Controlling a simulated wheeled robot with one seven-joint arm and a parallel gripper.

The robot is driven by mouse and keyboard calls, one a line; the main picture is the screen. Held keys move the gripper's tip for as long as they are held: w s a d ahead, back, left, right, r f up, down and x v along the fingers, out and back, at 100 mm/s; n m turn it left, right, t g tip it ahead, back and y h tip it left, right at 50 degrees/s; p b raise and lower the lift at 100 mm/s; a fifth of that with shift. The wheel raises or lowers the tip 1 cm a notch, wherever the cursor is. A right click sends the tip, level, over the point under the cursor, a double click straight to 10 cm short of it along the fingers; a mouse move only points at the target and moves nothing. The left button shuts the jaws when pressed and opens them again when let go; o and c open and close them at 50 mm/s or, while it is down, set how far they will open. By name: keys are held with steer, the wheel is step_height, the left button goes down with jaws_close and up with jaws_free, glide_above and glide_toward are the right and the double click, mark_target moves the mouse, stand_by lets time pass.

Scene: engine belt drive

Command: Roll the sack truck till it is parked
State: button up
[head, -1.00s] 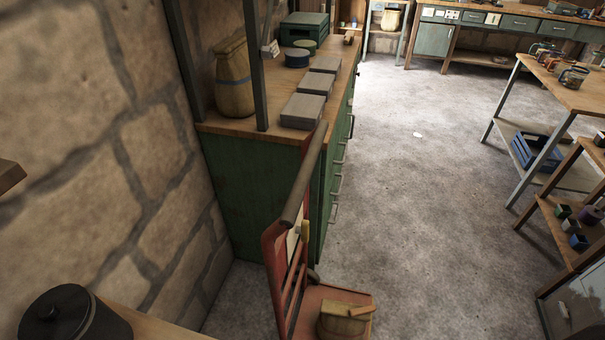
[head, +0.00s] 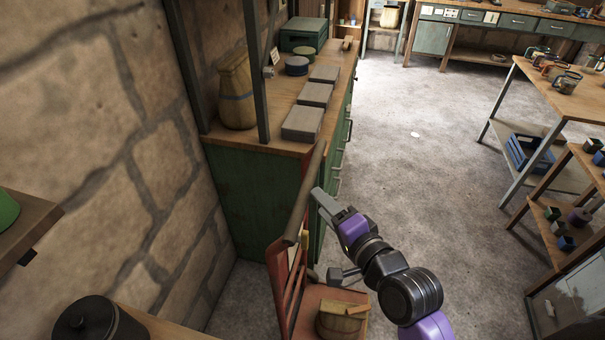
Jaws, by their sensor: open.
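The red sack truck (head: 279,284) stands upright beside the end of the green workbench, its long grey-brown handle bar (head: 304,195) sloping up along the bench corner. A small sack or basket-like load (head: 341,322) sits on its base plate, with a wooden piece on top. My gripper (head: 328,205) is open and just right of the handle bar. It looks empty, and I cannot tell whether it touches the bar. My purple and black arm hides part of the floor to the right of the truck. The truck's wheels are mostly out of view.
The green workbench (head: 252,190) with grey boxes stands against the stone wall on the left. A dark lidded pot (head: 88,322) sits on a bench at lower left. Shelves and a table (head: 575,95) line the right. The floor (head: 425,150) between is clear.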

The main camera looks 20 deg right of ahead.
steer(key=r+x, duration=0.2)
steer(key=x, duration=0.7)
steer(key=shift+w+a+f+p, duration=0.2)
steer(key=shift+w+f+p, duration=0.15)
steer(key=shift+w+p, duration=0.1)
jaws_close()
stand_by(1.0)
